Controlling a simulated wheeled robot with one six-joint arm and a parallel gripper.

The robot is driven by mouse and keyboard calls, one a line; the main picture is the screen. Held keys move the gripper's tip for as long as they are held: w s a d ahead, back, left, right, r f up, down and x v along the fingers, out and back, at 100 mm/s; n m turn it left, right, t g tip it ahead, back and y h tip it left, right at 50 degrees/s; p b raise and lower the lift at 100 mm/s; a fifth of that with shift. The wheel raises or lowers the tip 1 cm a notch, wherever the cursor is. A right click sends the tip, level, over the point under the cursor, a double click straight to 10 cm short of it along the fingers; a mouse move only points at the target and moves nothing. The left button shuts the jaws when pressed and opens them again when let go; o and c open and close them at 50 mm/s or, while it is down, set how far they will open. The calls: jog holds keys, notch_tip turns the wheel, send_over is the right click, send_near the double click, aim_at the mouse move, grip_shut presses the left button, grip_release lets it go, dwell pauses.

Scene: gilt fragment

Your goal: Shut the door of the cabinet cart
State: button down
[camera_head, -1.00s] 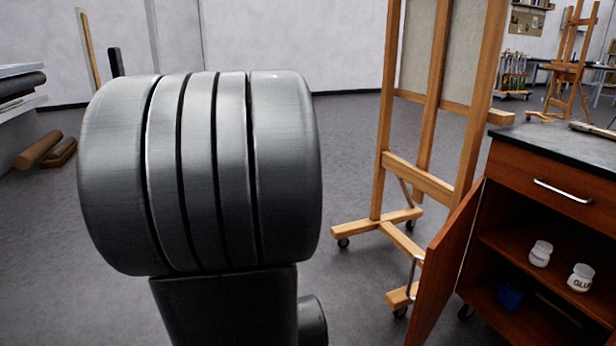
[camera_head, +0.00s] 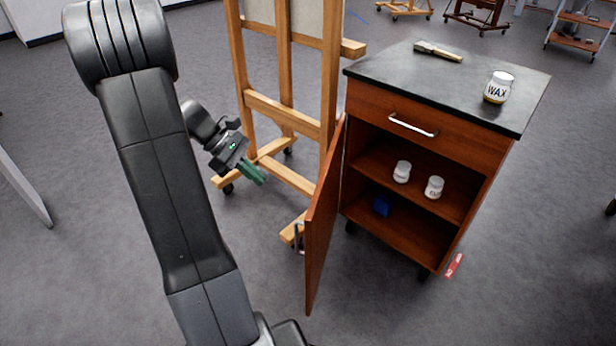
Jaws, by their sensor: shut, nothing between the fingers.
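The cabinet cart (camera_head: 480,141) is reddish-brown wood with a dark top and stands right of centre. Its door (camera_head: 322,225) is hinged on the left side and stands wide open, swung out toward me. The door's metal handle (camera_head: 299,238) shows at the door's left face. Inside are two shelves with two white jars (camera_head: 402,171) and a blue item (camera_head: 381,207). My gripper (camera_head: 262,179) has green fingertips and is shut and empty. It is left of the door, apart from it, in front of the easel.
A wooden easel (camera_head: 285,80) on casters stands just left of the cart, close to the door. A brush (camera_head: 440,52) and a wax jar (camera_head: 498,88) sit on the cart top. A red item (camera_head: 454,265) shows by the cart's lower right. Floor in front is clear.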

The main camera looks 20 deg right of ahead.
jog(key=s+d+r+b+x, duration=0.1)
jog(key=b+x, duration=0.3)
jog(key=x, duration=0.8)
jog(key=shift+d+r, duration=0.3)
jog(key=shift+d, duration=0.3)
jog(key=shift+s, duration=0.2)
